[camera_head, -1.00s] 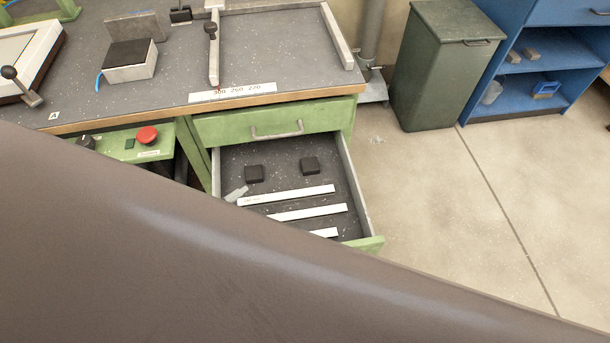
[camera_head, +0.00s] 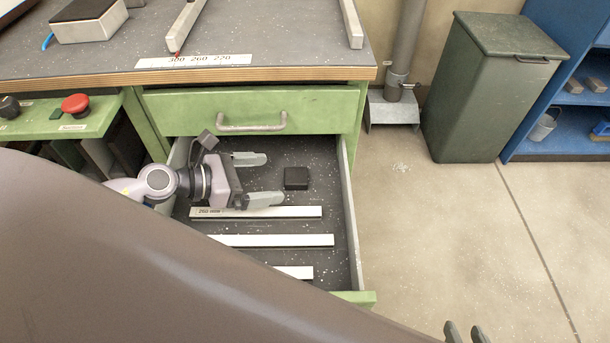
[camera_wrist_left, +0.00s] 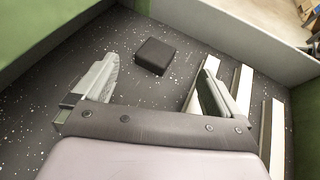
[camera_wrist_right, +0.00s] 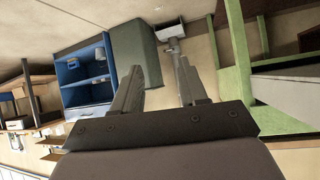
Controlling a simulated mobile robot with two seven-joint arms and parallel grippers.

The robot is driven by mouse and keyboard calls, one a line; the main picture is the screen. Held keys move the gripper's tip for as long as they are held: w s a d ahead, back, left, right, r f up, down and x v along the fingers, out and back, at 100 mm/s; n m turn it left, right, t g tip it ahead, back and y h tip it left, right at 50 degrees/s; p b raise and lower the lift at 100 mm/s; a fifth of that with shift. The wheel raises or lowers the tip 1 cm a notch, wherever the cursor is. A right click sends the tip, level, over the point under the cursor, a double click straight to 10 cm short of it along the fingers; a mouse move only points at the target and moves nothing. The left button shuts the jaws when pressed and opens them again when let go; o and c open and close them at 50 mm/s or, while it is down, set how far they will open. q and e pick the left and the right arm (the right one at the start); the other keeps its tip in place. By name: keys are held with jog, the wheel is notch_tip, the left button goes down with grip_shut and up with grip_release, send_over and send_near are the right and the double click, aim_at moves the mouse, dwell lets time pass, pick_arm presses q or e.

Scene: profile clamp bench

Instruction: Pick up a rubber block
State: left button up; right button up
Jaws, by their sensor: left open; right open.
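A black rubber block (camera_head: 297,178) lies flat on the dark speckled floor of the open drawer (camera_head: 353,215). It also shows in the left wrist view (camera_wrist_left: 154,56), just beyond my fingertips and roughly between their lines. My left gripper (camera_head: 272,178) is inside the drawer area, open and empty, its fingers pointing right toward the block without touching it. A second block seen earlier is not visible now; my left gripper covers that spot. My right gripper (camera_head: 466,333) is open and empty at the bottom edge, right of the drawer, over the floor.
Several white strips (camera_head: 270,212) lie in the drawer in front of the block. The drawer front above, with its handle (camera_head: 252,122), and the bench top overhang the back. A red button (camera_head: 75,104) is at left.

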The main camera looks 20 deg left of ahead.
aim_at(292, 176)
pick_arm(q)
jog(key=shift+a+f+x, duration=0.1)
jog(key=shift+a+x, duration=0.05)
jog(key=shift+x, duration=1.6)
jog(key=shift+a+f+x, duration=0.1)
jog(key=shift+x, duration=1.65)
jog(key=c, duration=1.2)
